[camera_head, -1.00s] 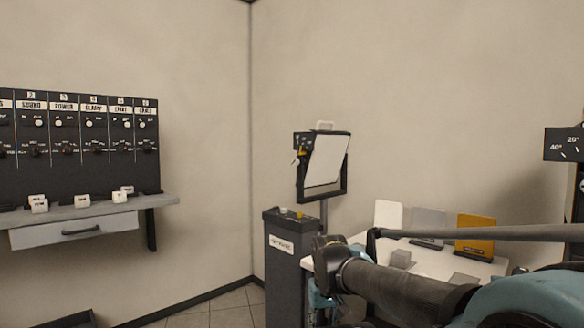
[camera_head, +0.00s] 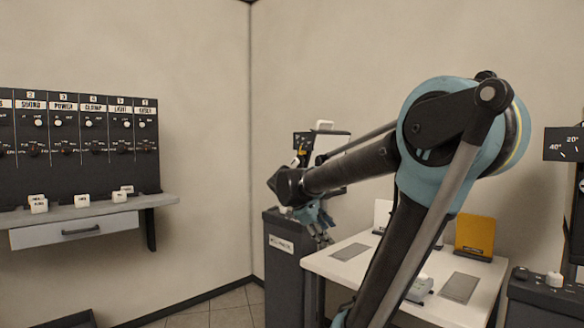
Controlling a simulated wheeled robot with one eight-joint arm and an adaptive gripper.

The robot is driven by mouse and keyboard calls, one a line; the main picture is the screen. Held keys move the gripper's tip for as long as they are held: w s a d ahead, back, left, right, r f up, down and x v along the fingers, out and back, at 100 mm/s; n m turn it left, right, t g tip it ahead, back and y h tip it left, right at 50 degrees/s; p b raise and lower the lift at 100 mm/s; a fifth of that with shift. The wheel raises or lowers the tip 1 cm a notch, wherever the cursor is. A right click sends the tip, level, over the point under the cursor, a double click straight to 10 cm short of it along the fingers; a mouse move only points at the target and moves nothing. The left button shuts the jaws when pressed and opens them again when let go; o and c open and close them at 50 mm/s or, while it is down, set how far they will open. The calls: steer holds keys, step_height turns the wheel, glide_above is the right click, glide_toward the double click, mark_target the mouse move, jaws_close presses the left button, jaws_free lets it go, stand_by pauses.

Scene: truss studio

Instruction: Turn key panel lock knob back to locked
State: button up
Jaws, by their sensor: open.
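A dark pedestal (camera_head: 285,265) with a white label, too blurred to read surely, stands left of the white table. Its top is largely hidden behind my arm. A dark-framed panel (camera_head: 303,142) with a small yellow item stands behind it, mostly covered by my arm. I cannot tell surely which fitting is the key panel lock knob or how it is turned. My gripper (camera_head: 322,238) points down in front of the pedestal's upper right, with its fingers apart and nothing seen between them. Whether it touches anything is not clear.
The white table (camera_head: 325,263) holds grey pads, a white card, a yellow board (camera_head: 474,234) and a small pale device (camera_head: 420,287). A dark box with a white knob (camera_head: 554,279) is at lower right. A labelled switch board (camera_head: 85,170) hangs left above a grey shelf.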

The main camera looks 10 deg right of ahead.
steer(key=w+a+r+n+t+h, duration=0.2)
steer(key=w+a+r+n, duration=0.2)
steer(key=w+r, duration=0.5)
steer(key=n+t+h, duration=0.5)
steer(key=n, duration=0.4)
glide_toward(293, 163)
steer(key=x, duration=0.9)
steer(key=shift+w+d, duration=0.15)
steer(key=shift+d, duration=0.1)
steer(key=shift+a, duration=0.1)
steer(key=c, duration=1)
